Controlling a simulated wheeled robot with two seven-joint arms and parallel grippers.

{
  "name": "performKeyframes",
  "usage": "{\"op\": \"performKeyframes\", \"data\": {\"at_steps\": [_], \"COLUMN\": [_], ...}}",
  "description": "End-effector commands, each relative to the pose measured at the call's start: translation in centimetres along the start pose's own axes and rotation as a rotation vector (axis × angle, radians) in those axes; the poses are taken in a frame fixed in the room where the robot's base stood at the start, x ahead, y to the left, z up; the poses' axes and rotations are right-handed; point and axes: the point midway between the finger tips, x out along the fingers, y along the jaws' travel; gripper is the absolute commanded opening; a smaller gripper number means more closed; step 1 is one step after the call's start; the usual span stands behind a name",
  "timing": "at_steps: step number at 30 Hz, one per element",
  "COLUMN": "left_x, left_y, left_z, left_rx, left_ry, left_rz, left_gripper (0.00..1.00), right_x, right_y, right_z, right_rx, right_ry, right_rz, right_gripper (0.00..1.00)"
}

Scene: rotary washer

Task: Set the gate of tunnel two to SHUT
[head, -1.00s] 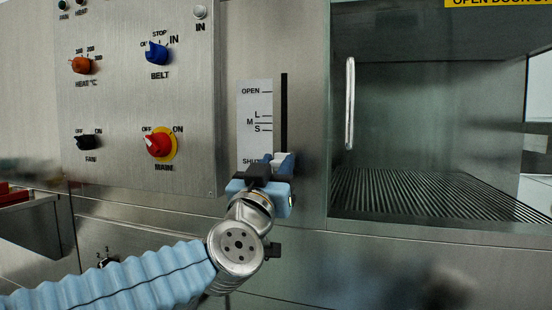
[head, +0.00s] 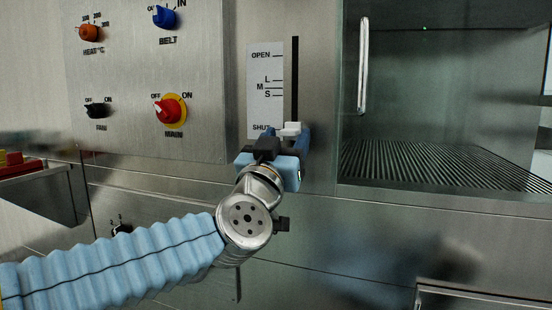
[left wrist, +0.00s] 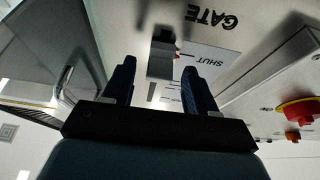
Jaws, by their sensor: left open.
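The gate scale (head: 266,90) is a white strip marked OPEN at the top, then L, M, S, and SHUT at the bottom. A dark vertical slot (head: 295,75) runs beside it. The pale gate handle (head: 291,129) is at the slot's lower end, about level with SHUT. My left gripper (head: 287,137) is at this handle and partly hides it. In the left wrist view my left gripper (left wrist: 157,66) is open, and the grey handle (left wrist: 163,50) shows between and beyond its fingertips. Contact cannot be told. My right gripper is out of view.
A control panel (head: 140,70) with red, blue, orange and black knobs is left of the scale. A glass door with a vertical handle (head: 363,66) and a ribbed conveyor (head: 430,165) are at the right. A small dark selector (head: 122,230) is below the panel.

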Motion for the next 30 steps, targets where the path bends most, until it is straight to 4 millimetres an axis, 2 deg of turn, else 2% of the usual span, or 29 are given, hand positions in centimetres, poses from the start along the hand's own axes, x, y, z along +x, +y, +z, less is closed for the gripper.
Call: {"op": "performKeyframes", "data": {"at_steps": [12,15,21,30], "left_x": [-9.5,-11.2,-13.0,-13.1], "left_y": [-0.1,0.0,0.0,0.0], "left_z": [0.1,0.1,0.1,0.1], "left_rx": [0.000,0.001,0.000,0.000], "left_ry": [0.001,0.001,-0.002,-0.002], "left_rz": [-0.001,0.000,0.000,0.000], "left_gripper": [0.57,0.57,0.57,0.57], "right_x": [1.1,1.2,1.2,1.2], "right_y": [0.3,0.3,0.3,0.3], "right_z": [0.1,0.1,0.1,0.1], "right_rx": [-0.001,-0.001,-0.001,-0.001], "right_ry": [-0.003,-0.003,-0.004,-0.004], "right_rz": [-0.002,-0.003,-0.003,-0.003], "right_gripper": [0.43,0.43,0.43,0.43]}}
